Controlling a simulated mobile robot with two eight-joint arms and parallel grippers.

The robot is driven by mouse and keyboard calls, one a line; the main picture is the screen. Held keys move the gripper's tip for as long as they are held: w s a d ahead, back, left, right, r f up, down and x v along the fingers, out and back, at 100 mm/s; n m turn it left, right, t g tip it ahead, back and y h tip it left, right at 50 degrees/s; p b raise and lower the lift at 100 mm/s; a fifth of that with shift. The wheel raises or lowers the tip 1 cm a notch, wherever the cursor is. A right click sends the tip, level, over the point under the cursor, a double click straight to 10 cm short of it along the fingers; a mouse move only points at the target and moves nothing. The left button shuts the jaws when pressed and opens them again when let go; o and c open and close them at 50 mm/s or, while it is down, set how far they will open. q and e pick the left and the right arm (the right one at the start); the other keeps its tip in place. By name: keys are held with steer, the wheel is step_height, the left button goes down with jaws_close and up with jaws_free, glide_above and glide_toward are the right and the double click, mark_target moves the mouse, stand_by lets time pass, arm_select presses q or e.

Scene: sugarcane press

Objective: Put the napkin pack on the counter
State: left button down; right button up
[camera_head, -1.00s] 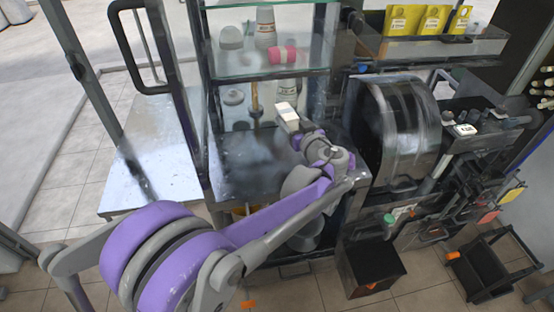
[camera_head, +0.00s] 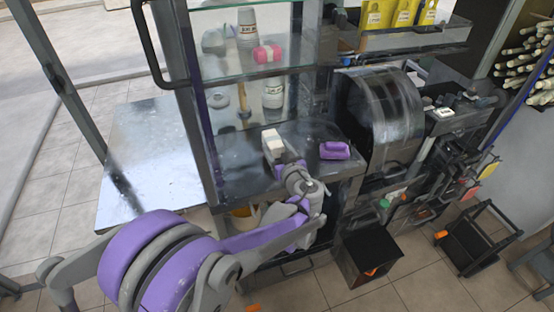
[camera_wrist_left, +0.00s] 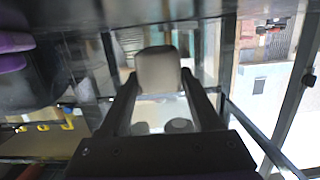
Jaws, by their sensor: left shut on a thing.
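A small white block-shaped napkin pack (camera_head: 272,141) is held in my left gripper (camera_head: 274,150), over the dark counter (camera_head: 232,182) below the glass shelf. In the left wrist view, the pack (camera_wrist_left: 158,70) shows pale between the two fingers of the gripper (camera_wrist_left: 162,88), which are shut on it. The pack looks close to the counter top, but I cannot tell whether it touches. My right gripper is out of view.
A purple object (camera_head: 335,150) lies on the counter to the right of the pack. Above is a glass shelf (camera_head: 225,72) with a pink-and-white roll (camera_head: 267,53) and bottles. The press drum (camera_head: 385,115) stands to the right. Bare counter shows left of the pack.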

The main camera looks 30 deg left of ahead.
mark_target(277, 157)
arm_select(q)
steer(key=shift+f, duration=2.05)
steer(key=shift+b, duration=0.3)
steer(key=shift+c, duration=0.5)
jaws_free()
steer(key=shift+f, duration=0.15)
steer(key=shift+r, duration=0.2)
steer(key=v, duration=1.2)
